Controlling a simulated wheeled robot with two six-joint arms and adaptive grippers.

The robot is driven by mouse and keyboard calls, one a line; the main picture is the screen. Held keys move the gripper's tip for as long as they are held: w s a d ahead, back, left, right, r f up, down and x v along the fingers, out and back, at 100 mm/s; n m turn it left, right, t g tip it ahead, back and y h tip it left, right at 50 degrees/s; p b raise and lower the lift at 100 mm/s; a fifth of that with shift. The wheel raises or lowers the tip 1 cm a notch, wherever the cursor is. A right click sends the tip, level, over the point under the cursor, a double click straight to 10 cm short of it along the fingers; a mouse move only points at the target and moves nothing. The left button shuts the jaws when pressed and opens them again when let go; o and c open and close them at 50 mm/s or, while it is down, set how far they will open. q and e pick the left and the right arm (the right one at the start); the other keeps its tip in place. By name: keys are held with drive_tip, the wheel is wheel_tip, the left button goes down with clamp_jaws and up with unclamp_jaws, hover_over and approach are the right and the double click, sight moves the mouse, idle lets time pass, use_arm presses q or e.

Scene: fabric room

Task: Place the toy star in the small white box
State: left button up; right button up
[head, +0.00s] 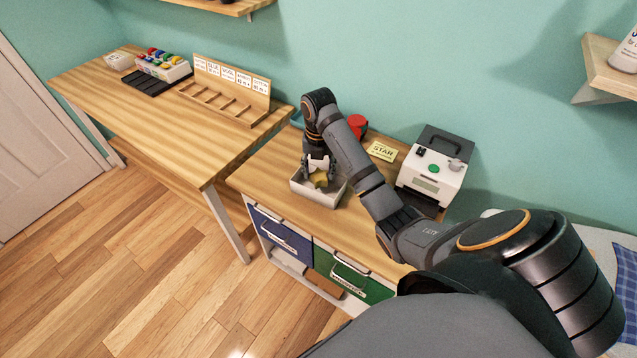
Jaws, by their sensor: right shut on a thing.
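A yellow toy star (320,179) is at the small white box (326,199), which stands on the smaller wooden table near its front edge. My right gripper (319,173) points down over the box and is shut on the star. The star is within the box's outline; whether it touches the box floor I cannot tell. The gripper and arm hide the back of the box. My left gripper is not in view.
A yellow STAR card (382,151), a red round object (357,124) and a white machine with a green button (432,174) stand behind and right. Blue (283,236) and green (345,274) drawers are below. A longer table (170,120) holds a wooden rack (228,95).

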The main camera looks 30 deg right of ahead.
sight(319, 175)
drive_tip(key=shift+f+b, duration=0.35)
drive_tip(key=shift+b, duration=0.05)
wheel_tip(319, 175, down, 2)
drive_tip(key=shift+s+f, duration=0.1)
drive_tip(key=shift+f, duration=0.25)
drive_tip(key=o, duration=0.9)
drive_tip(key=shift+f, duration=0.15)
drive_tip(key=shift+c, duration=0.2)
